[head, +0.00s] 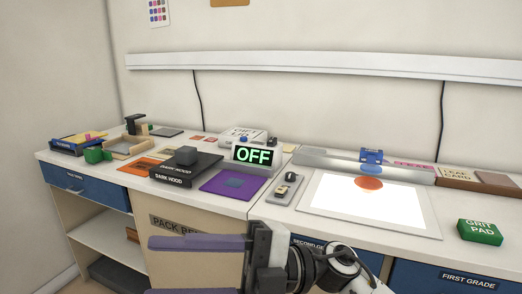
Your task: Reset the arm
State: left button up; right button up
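My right gripper (165,267) comes in from the lower right, its arm (335,270) at the bottom edge. Its two purple-grey fingers point left, well apart, with nothing between them. The gripper is in front of the cabinet fronts, below the counter's front edge in the picture. The lower finger is partly cut off by the frame edge. My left gripper is not in view.
Open shelves (100,236) stand at left.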

jog(key=w+d+f+m+t+y+p, duration=0.1)
jog(key=w+d+f+m+t, duration=0.2)
jog(key=m+t, duration=0.55)
jog(key=w+d+f+m+t, duration=0.1)
jog(key=w+d+m+t, duration=0.2)
jog(key=w+m+t, duration=0.35)
jog(key=d+f+m+t+h+p, duration=0.1)
jog(key=d+f+m+t+h, duration=0.4)
jog(key=f, duration=0.3)
jog(key=d+f+m+t+h, duration=0.2)
jog(key=d+f+m+h, duration=0.3)
jog(key=f+m+h, duration=0.25)
jog(key=s+d+f+m+g+h, duration=0.2)
jog(key=s+d+f+g, duration=0.2)
jog(key=s+f, duration=0.5)
jog(key=s+d+f+m+g+h+p, duration=0.1)
jog(key=s+d+f+m+g+h, duration=0.2)
jog(key=s+d+f, duration=0.3)
jog(key=s+f+g, duration=0.1)
jog(key=s+f, duration=0.3)
jog(key=f, duration=0.3)
jog(key=shift+s+d+f+h, duration=0.2)
jog(key=shift+d+f+h, duration=0.1)
jog(key=shift+d+h, duration=0.05)
jog(key=shift+m, duration=0.25)
